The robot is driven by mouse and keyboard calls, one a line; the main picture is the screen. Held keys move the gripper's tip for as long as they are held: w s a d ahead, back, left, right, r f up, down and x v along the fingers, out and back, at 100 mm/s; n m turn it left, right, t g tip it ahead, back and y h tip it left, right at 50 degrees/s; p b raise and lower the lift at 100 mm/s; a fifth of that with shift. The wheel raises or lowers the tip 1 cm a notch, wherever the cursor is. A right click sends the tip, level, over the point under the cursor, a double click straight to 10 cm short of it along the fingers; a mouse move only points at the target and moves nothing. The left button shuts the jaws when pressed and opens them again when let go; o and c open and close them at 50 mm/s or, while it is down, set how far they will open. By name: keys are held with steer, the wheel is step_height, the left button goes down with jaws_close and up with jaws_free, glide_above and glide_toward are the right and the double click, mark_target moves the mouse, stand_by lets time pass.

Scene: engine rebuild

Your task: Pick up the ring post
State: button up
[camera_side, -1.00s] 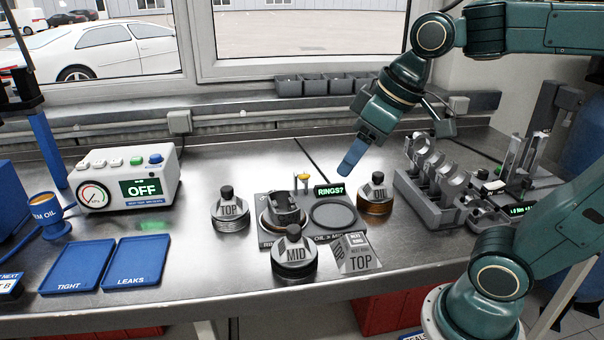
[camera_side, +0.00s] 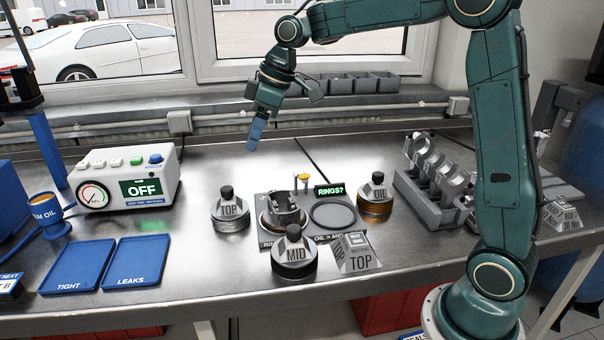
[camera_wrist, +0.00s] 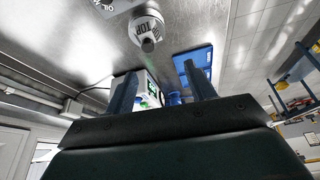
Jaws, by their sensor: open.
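Three round posts with black knobs stand on the bench: one marked TOP (camera_side: 229,212) at the left, one marked MID (camera_side: 294,256) in front, and one marked OIL (camera_side: 375,198) at the right with a copper-coloured base. The task does not say which is meant. The sign (camera_side: 357,254) reads TOP. My gripper (camera_side: 254,146) hangs open and empty above the rear of the bench, behind and above the TOP post. In the wrist view the TOP post (camera_wrist: 147,28) shows beyond my open fingers (camera_wrist: 161,84), apart from them.
A fixture plate (camera_side: 260,202) with a cylindrical piston-like part (camera_side: 285,209) and an empty round recess (camera_side: 333,215) lies between the posts. A test box (camera_side: 130,178) reading OFF and blue trays (camera_side: 137,262) are at the left. A grey rack (camera_side: 435,190) stands at the right.

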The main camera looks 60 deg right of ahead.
mark_target(227, 188)
steer(key=w+d+f+n, duration=0.1)
steer(key=w+f, duration=0.2)
steer(key=w, duration=0.2)
steer(key=shift+d+f+y, duration=0.15)
steer(key=shift+f+y, duration=0.1)
steer(key=shift+y, duration=0.05)
steer(key=shift+x, duration=4.25)
steer(key=shift+s+f, duration=0.1)
steer(key=shift+s, duration=0.05)
steer(key=shift+x, duration=2.55)
jaws_close()
